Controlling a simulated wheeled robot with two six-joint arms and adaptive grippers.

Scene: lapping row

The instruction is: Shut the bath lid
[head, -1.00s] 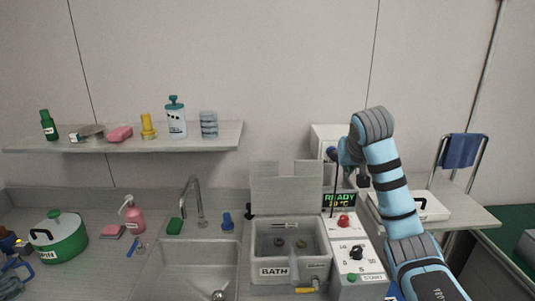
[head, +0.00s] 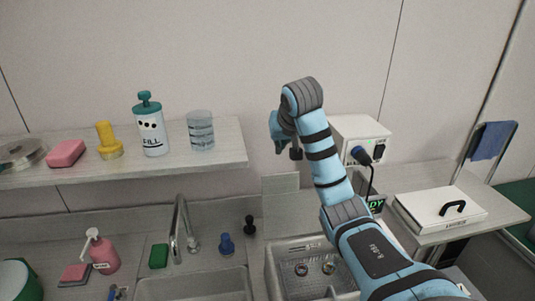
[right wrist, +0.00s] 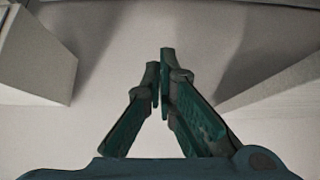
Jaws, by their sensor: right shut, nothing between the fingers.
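The bath (head: 271,268) is a grey open-topped box at the bottom middle of the head view, partly hidden by my right arm. Its grey lid (head: 281,184) stands upright behind it, open; its right part is hidden by the arm. My right gripper (head: 279,145) is above the lid, in front of the wall, apart from the lid in the picture. In the right wrist view its fingers (right wrist: 160,78) are shut with nothing between them. My left gripper is not in view.
Small ring parts (head: 301,269) sit inside the bath. A sink tap (head: 178,228) and blue stopper (head: 226,244) stand left. A shelf (head: 225,155) juts out left of my gripper. A white socket box (head: 352,134) and white case (head: 440,208) are right.

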